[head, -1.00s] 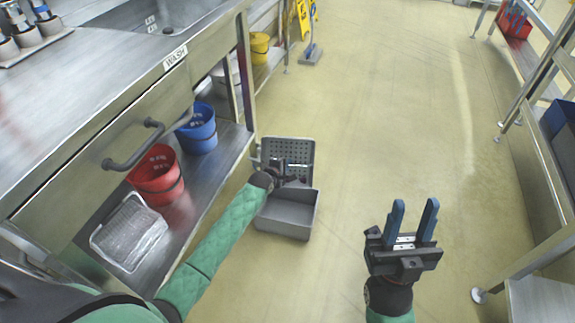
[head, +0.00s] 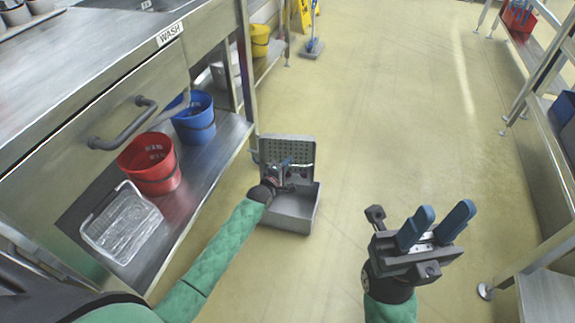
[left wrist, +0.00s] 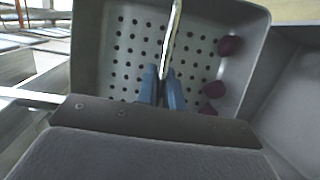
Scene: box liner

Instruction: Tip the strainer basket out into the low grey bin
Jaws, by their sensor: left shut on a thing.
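The grey strainer basket (head: 284,150) has rows of round holes and a thin metal bar handle. In the head view it is tilted at the back edge of the low grey bin (head: 292,210), its open side toward me. My left gripper (head: 288,170) is shut on the basket's handle; in the left wrist view the blue fingers (left wrist: 163,88) pinch the bar. The visible part of the bin's floor is bare. My right gripper (head: 436,226) is open and empty, over the floor at right.
A steel rack (head: 535,110) stands right.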

